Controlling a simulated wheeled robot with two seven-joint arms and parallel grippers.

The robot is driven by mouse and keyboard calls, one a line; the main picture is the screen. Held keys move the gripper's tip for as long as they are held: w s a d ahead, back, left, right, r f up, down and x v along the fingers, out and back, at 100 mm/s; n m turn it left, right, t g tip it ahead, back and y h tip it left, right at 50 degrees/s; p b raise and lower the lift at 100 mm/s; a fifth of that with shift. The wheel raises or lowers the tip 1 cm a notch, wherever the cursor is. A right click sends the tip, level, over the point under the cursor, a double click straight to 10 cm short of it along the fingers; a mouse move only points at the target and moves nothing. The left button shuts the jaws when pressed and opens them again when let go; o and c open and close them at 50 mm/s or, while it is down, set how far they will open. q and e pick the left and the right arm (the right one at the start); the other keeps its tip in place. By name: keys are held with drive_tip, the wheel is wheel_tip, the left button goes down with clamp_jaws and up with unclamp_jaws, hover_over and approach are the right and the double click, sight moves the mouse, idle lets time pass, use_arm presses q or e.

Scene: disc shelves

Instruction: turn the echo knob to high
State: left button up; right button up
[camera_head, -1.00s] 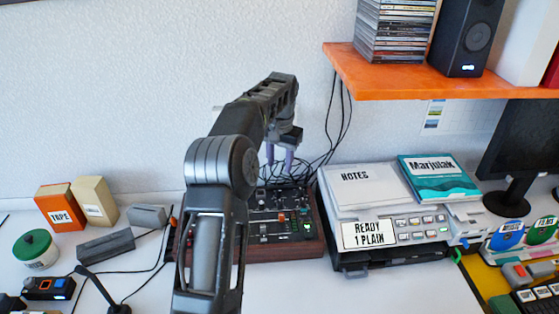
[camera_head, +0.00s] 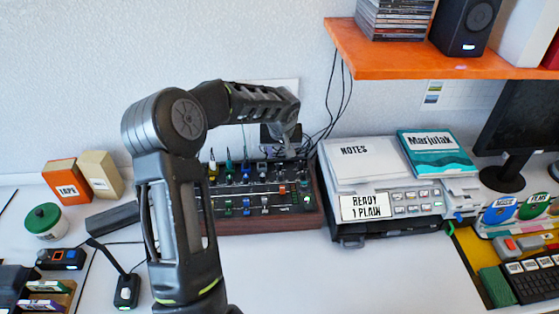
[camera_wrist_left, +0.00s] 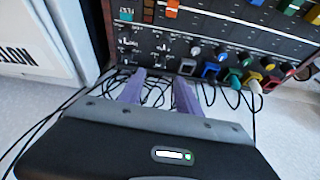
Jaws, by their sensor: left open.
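The audio mixer (camera_head: 268,225), a dark panel in a wooden frame, sits on the desk against the wall. It carries small knobs, coloured sliders and plugs. It also shows in the left wrist view (camera_wrist_left: 225,38), with a row of coloured knobs and plugs along its edge. I cannot read the labels, so I cannot tell which knob is echo. My left gripper (camera_head: 286,146) is over the back right part of the mixer. In the left wrist view its two purple fingers (camera_wrist_left: 160,88) are apart and empty, short of the panel edge, over cables. My right gripper is not in view.
A grey machine (camera_head: 385,228) marked READY 1 PLAIN, with NOTES papers (camera_head: 365,172) and a teal book (camera_head: 437,155) on top, stands right of the mixer. An orange shelf (camera_head: 430,62) overhangs above. Black cables (camera_head: 328,130) hang behind. The front desk (camera_head: 320,285) is clear.

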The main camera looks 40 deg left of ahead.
sight(279, 164)
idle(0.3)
use_arm(q)
drive_tip(key=shift+p+x, duration=0.8)
drive_tip(key=shift+x, duration=3.1)
drive_tip(key=shift+s, duration=0.1)
clamp_jaws()
